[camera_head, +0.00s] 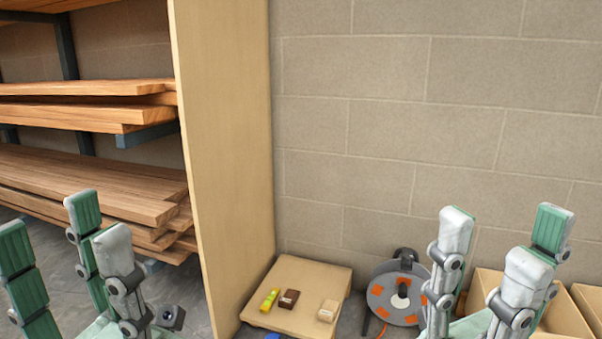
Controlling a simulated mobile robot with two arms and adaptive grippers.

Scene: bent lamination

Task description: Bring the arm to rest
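My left gripper (60,228) is at the lower left, its green and pale grey fingers pointing up and spread apart. Nothing shows between them. My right gripper (503,232) is at the lower right, also with fingers pointing up, spread apart and empty. The lower parts of both hands are cut off by the bottom edge. The grippers are far apart, and neither is seen touching anything.
A tall wooden panel (222,150) stands beside a rack of planks (90,185). A low wooden surface (312,272) bears a yellow item (269,300), a dark brown block (289,299) and a tan block (328,310). A cable reel (388,290) and cardboard boxes (565,318) stand along the block wall.

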